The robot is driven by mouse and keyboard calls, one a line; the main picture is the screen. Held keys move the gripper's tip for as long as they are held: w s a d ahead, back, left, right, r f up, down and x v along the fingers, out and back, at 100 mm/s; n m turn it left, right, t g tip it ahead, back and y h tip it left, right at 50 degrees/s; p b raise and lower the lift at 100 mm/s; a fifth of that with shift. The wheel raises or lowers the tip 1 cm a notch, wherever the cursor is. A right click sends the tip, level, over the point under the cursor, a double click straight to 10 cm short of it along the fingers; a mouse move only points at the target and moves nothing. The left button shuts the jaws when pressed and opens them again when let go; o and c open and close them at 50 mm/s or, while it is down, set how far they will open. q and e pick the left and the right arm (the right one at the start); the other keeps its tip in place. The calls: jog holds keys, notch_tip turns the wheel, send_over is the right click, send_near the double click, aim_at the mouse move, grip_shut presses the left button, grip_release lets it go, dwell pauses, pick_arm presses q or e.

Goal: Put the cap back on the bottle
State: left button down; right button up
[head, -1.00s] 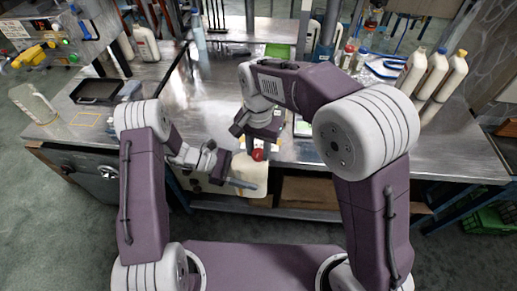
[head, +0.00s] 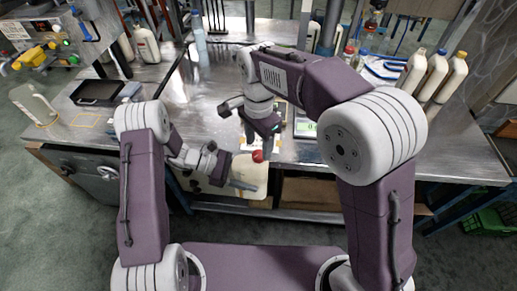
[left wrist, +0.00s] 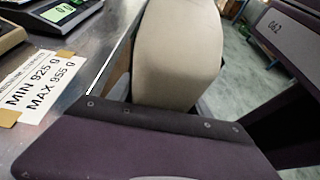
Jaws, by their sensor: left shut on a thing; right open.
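A cream bottle (head: 252,177) is held upright in front of the table's front edge in the head view. My left gripper (head: 241,180) is shut on its side. A red cap (head: 258,156) sits at the top of the bottle; I cannot tell how tightly it is seated. My right gripper (head: 260,138) is open just above and behind the cap, apart from it as far as I can see. In the left wrist view the bottle body (left wrist: 177,52) fills the upper middle; its cap is out of that view.
A scale with a green display (head: 306,128) stands right of my right gripper. A weight label (left wrist: 35,88) lies at the table edge. Several capped bottles (head: 434,75) stand at the right. A black tray (head: 97,92) and another bottle (head: 34,103) are at the left.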

jog(key=shift+r, duration=0.65)
jog(key=shift+c, duration=0.2)
